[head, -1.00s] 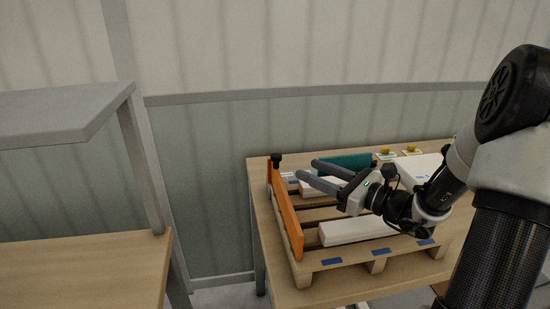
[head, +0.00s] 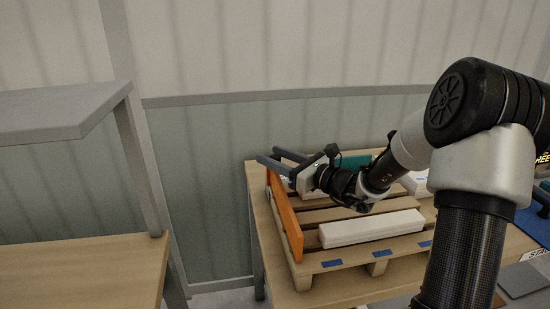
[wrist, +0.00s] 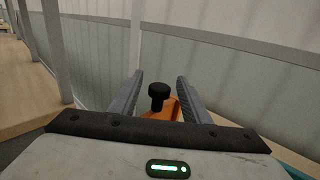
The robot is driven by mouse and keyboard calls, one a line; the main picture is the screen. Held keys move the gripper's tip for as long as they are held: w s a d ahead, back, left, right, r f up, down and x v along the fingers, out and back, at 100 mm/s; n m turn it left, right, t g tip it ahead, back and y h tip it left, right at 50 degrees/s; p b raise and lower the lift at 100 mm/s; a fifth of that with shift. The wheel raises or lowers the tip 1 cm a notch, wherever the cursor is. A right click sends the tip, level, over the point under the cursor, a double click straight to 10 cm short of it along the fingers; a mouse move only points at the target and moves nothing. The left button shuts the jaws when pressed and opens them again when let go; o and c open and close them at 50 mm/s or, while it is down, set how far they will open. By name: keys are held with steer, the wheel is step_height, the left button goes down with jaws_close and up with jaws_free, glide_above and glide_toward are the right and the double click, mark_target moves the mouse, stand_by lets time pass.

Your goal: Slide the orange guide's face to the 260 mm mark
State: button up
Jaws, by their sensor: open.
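The orange guide (head: 284,215) stands upright along the left side of the wooden pallet (head: 375,253) in the head view. Its far end is hidden behind my gripper there. In the wrist view the guide (wrist: 172,108) shows below a black knob (wrist: 159,92). My gripper (head: 272,157) is open over the guide's far end. In the wrist view the knob lies between the two fingers of my gripper (wrist: 159,88), with a gap on each side. No millimetre marks can be read.
A white box (head: 370,228) lies on the pallet's near slats. A teal block (head: 355,162) sits behind my wrist. Blue patches (head: 332,263) mark the pallet's front edge. A grey shelf (head: 60,112) stands at the left, with a free gap before the work table (head: 340,295).

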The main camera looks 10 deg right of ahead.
jaws_close()
steer(key=shift+d+p, duration=0.65)
steer(key=shift+d, duration=1.65)
jaws_free()
steer(key=shift+a, duration=0.1)
steer(key=shift+s, duration=0.1)
steer(key=p+v, duration=0.1)
steer(key=v, duration=1.6)
steer(key=shift+s+p, duration=0.15)
steer(key=shift+p, duration=0.15)
